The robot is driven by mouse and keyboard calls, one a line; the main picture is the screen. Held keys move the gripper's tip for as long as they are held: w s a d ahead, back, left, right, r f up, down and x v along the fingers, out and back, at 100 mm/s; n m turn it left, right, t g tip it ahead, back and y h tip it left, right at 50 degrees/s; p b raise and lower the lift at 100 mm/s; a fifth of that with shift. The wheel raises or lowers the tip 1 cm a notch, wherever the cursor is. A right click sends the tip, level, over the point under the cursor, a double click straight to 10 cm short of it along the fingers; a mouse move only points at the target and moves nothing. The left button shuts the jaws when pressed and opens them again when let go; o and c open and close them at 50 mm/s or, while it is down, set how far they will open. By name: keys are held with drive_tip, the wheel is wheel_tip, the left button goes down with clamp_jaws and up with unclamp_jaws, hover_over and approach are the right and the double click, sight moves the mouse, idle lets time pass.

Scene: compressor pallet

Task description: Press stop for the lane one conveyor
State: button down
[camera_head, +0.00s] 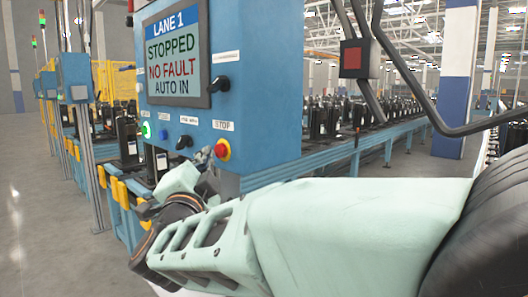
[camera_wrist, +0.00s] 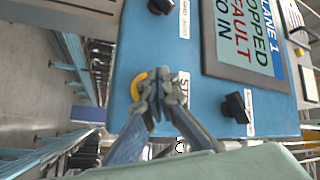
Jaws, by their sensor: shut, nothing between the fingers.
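The blue lane one control panel (camera_head: 275,75) fills the middle of the head view. Its screen (camera_head: 173,58) reads LANE 1, STOPPED, NO FAULT, AUTO IN. The red stop button (camera_head: 222,150) with a yellow collar sits low on the panel, under a STOP label (camera_head: 223,125). My gripper (camera_head: 208,156) is shut and empty, with its tips just left of the button. In the wrist view the fingertips (camera_wrist: 162,88) overlap the button, and only part of its yellow collar (camera_wrist: 136,84) shows. I cannot tell whether they touch it.
A lit green button (camera_head: 146,129), a black knob (camera_head: 184,142) and a larger black knob (camera_head: 218,85) are also on the panel. A conveyor (camera_head: 340,150) carrying dark compressors runs behind it. A red-faced box (camera_head: 352,58) hangs at the right. Open floor (camera_head: 40,200) lies at the left.

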drive_tip(key=s+a, duration=0.3)
drive_tip(key=shift+s+a, duration=0.15)
drive_tip(key=shift+s, duration=0.25)
idle(0.7)
